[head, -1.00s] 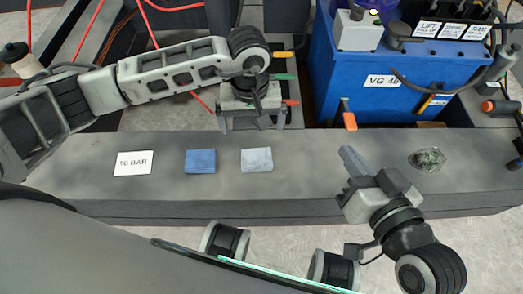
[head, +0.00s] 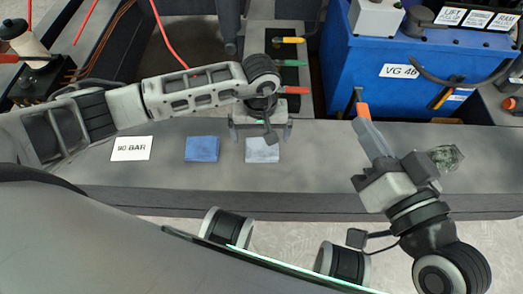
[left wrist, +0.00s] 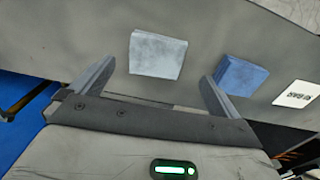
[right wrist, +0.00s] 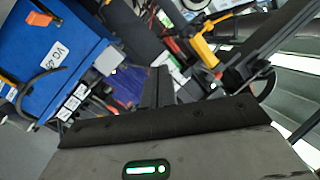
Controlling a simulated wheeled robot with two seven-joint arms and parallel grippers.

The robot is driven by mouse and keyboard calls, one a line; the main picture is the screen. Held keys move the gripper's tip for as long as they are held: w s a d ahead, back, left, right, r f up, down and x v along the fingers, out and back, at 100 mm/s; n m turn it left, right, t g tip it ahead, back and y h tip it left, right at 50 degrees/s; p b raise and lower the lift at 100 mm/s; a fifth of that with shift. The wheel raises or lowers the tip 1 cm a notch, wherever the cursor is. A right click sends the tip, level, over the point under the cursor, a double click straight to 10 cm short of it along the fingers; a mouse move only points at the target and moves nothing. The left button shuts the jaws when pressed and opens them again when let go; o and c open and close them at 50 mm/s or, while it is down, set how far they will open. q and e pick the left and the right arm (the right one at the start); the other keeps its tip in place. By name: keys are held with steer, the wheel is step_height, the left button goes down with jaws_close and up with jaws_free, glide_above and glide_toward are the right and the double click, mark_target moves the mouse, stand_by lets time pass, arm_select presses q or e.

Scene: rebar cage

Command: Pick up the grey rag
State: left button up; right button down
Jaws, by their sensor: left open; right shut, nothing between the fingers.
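The grey rag (head: 262,150) is a light grey square lying flat on the dark bench, right of the blue rag (head: 202,149). In the left wrist view the grey rag (left wrist: 157,55) lies ahead of the fingertips, nearly between them. My left gripper (head: 260,138) is open and empty, hanging over the back edge of the grey rag; its fingers also show in the left wrist view (left wrist: 155,78). My right gripper (head: 366,118) is shut and empty, above the bench to the right. Its closed fingers also show in the right wrist view (right wrist: 158,82).
A white "90 BAR" card (head: 132,148) lies left of the blue rag on the bench (head: 310,185). A clear crumpled item (head: 446,157) lies behind my right wrist. A blue "VG 46" unit (head: 400,90) and coloured levers (head: 292,64) stand behind the bench.

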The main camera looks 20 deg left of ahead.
mark_target(261, 147)
arm_select(q)
steer(key=shift+f, duration=0.55)
steer(key=f+b, duration=0.2)
steer(key=f, duration=0.2)
steer(key=shift+w+d+f+b, duration=0.1)
steer(key=shift+w+f+b, duration=0.1)
steer(key=shift+w+b, duration=0.15)
steer(key=shift+f, duration=0.1)
steer(key=c, duration=1)
arm_select(e)
steer(key=r+n+t, duration=0.1)
steer(key=w+r+n+t+y, duration=0.1)
steer(key=r, duration=0.1)
steer(key=w+d+r+n+t, duration=0.1)
steer(key=r, duration=0.1)
steer(key=shift+w+y, duration=0.15)
steer(key=shift+y, duration=0.15)
